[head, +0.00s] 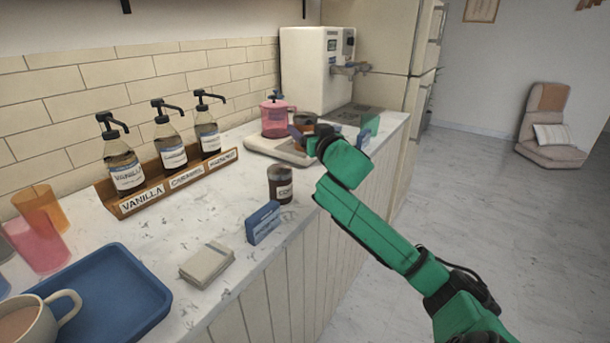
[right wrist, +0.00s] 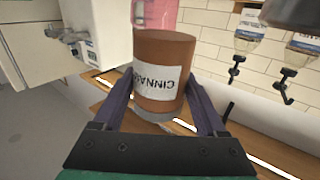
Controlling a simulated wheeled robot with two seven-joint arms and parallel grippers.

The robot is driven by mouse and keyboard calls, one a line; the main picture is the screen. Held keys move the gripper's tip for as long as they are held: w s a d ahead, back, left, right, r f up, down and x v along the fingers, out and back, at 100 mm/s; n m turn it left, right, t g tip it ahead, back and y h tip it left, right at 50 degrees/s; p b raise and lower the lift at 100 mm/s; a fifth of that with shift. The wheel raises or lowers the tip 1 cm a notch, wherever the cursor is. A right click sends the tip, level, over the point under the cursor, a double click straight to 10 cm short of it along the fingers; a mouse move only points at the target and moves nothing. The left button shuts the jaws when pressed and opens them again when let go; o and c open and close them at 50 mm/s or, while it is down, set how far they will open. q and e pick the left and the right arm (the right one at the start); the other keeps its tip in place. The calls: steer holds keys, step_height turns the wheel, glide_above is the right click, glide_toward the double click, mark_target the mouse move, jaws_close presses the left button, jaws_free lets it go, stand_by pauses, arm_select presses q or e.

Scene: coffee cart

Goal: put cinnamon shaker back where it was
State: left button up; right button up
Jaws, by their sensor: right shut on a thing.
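The brown cinnamon shaker (right wrist: 165,65) with a white label is between the fingers of my right gripper (right wrist: 160,95) in the right wrist view. The gripper is shut on it. In the head view the shaker (head: 305,119) shows above and behind my right gripper (head: 304,134), near the pale board (head: 262,150) at the counter's far end. It looks roughly upright. Whether its base touches the board or counter cannot be told, because the gripper hides it. A second dark shaker (head: 280,188), its label partly readable, stands on the counter nearer to me. My left gripper is out of view.
A pink pitcher (head: 274,119) stands on the board, left of the held shaker. A white machine (head: 312,70) stands behind. Syrup bottles stand in a wooden rack (head: 183,192). A blue card holder (head: 263,223), napkins (head: 207,264) and blue tray (head: 110,290) are nearer.

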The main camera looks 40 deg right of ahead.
step_height(320, 180, down, 11)
steer(key=shift+r+b, duration=0.15)
steer(key=shift+b, duration=0.6)
steer(key=o, duration=1.4)
